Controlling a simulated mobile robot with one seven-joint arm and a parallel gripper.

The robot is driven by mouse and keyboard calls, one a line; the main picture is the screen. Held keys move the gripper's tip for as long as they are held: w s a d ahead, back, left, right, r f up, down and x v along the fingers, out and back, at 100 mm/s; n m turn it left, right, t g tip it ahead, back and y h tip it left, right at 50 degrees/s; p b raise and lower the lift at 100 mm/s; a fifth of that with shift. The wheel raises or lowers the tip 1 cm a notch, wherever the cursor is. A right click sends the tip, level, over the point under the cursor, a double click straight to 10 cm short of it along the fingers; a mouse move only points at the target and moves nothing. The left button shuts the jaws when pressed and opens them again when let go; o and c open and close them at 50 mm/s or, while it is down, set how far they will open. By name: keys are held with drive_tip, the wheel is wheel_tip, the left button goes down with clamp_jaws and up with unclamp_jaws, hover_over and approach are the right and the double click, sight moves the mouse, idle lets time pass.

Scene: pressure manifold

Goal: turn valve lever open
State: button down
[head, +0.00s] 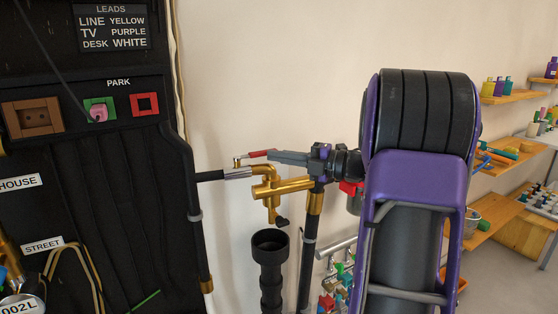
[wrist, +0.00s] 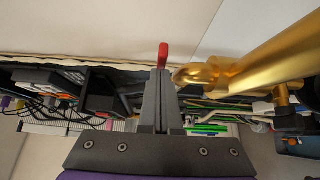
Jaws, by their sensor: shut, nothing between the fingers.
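The valve lever (head: 257,153) has a red grip and stands out above a brass valve body (head: 283,186) in the head view. In the wrist view the red lever (wrist: 163,54) shows just beyond my fingertips, and the brass body (wrist: 255,62) fills the upper right. My gripper (head: 273,156) reaches in from the right, level with the lever, its fingers shut and empty. The fingers (wrist: 157,82) point at the red grip; I cannot tell whether they touch it. The lever's pivot is hidden in the wrist view.
A black pipe with an open funnel top (head: 270,242) stands below the brass spout. A black panel (head: 90,180) with sockets and cables is at the left. Wooden shelves (head: 515,97) with small bottles are at the far right. Bare wall lies behind the valve.

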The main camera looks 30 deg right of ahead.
drive_tip(key=shift+w+d, duration=0.15)
drive_tip(key=shift+w, duration=0.2)
idle(0.3)
